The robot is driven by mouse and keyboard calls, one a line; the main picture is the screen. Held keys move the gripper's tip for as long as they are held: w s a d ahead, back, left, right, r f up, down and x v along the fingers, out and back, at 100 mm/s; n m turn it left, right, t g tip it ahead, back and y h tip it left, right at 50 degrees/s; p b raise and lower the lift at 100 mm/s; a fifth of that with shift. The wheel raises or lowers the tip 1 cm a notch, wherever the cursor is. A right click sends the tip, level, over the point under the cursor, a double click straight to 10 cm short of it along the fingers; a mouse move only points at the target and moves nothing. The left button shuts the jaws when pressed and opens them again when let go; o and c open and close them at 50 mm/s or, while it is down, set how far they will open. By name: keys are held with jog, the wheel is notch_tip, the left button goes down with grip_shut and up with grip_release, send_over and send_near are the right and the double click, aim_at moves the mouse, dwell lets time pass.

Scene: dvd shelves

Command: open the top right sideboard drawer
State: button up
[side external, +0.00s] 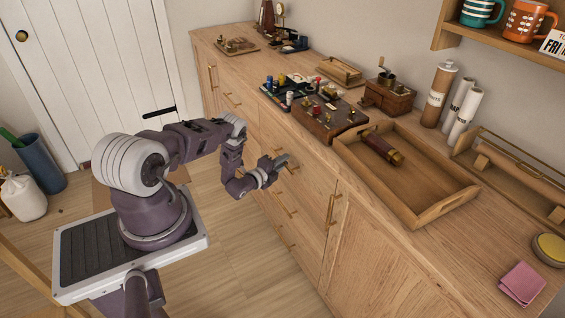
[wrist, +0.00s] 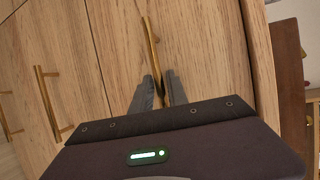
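The wooden sideboard (side external: 385,225) stands along the wall, with drawers in its middle section. My gripper (side external: 284,159) is at the upper drawer front, just below the sideboard's top edge. In the wrist view, a long brass bar handle (wrist: 150,42) is on a drawer front (wrist: 205,45). My gripper (wrist: 159,78) has its two grey fingers on either side of the handle's near end. The fingers are apart, and I cannot tell whether either touches the bar. The drawer looks closed. The gripper partly hides this handle in the side view.
Another brass handle (wrist: 47,100) is on the neighbouring front in the wrist view. The floor (side external: 235,260) before the sideboard is clear.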

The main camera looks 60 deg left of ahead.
grip_shut()
dwell(1.3)
